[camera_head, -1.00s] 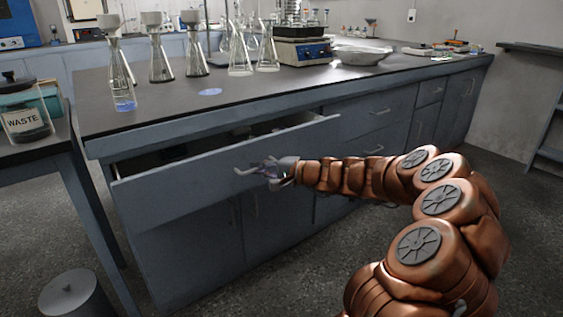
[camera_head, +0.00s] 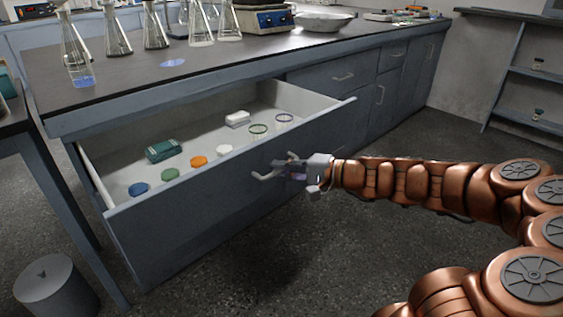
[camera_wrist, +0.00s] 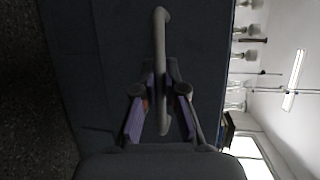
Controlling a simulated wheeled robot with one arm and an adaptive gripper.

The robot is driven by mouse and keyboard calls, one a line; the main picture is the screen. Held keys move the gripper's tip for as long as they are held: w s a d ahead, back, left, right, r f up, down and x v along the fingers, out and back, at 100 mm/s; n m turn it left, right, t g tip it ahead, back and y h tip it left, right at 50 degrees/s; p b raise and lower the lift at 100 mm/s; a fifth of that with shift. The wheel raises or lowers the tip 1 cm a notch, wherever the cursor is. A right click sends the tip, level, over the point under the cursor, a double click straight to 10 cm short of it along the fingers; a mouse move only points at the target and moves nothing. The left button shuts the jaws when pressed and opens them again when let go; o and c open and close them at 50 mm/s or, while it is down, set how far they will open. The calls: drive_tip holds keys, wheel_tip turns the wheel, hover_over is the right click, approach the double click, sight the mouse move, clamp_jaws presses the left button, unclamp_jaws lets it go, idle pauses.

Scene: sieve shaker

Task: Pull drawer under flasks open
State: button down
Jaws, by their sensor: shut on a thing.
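The drawer (camera_head: 225,188) under the flasks is pulled well out, and its inside shows in the head view. My gripper (camera_head: 287,170) is at the middle of the drawer front, shut on the drawer handle (camera_head: 262,177). In the wrist view the pale handle (camera_wrist: 161,40) runs between the purple-padded fingers of my gripper (camera_wrist: 160,112). Several glass flasks (camera_head: 117,38) stand on the dark countertop (camera_head: 125,75) above the drawer.
The drawer holds a green box (camera_head: 164,151), several coloured lids (camera_head: 199,162), a white block (camera_head: 238,118) and two glass rings (camera_head: 258,130). A grey bin (camera_head: 55,288) stands at lower left. A wall shelf (camera_head: 530,75) is at right. Floor (camera_head: 240,265) before the drawer is clear.

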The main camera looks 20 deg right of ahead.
drive_tip(key=shift+s+d, duration=0.2)
drive_tip(key=shift+s, duration=0.25)
drive_tip(key=c, duration=1.2)
unclamp_jaws()
drive_tip(key=shift+d, duration=0.1)
drive_tip(key=v, duration=1.2)
drive_tip(key=shift+r, duration=0.1)
